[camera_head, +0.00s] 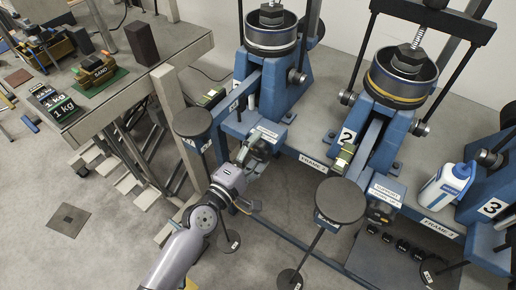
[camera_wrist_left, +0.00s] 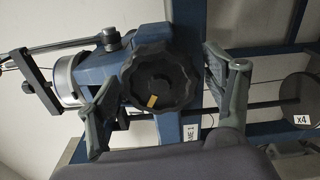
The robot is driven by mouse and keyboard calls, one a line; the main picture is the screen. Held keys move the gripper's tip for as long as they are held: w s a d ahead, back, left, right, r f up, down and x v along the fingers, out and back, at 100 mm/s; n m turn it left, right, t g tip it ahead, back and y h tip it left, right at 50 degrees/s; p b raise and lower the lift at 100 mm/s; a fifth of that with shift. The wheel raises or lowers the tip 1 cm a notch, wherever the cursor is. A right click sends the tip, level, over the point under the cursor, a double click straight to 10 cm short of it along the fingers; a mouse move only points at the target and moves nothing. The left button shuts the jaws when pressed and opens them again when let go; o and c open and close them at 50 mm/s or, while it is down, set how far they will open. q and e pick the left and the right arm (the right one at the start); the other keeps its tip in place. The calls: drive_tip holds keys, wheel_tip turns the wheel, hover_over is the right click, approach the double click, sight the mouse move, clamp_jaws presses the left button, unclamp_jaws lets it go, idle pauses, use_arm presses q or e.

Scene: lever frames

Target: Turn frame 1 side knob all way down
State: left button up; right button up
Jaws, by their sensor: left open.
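Frame 1 (camera_head: 272,95) is the blue lever frame at the centre left of the head view. Its side knob (camera_wrist_left: 160,80) is a dark, lobed knob with a small yellow mark near its lower edge, seen face-on in the left wrist view. My left gripper (camera_head: 254,149) is at the front of frame 1 in the head view, where it hides the knob. In the left wrist view the left gripper (camera_wrist_left: 160,78) is open, one finger on each side of the knob. I cannot tell whether either finger touches it. My right gripper is in neither view.
A round dark plate (camera_head: 193,122) is close beside my left arm, and another (camera_head: 340,200) stands to the right. Frame 2 (camera_head: 392,100) and a white bottle (camera_head: 446,186) are further right. Floor at lower left is mostly clear.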

use_arm(q)
drive_tip(key=shift+v, duration=2.85)
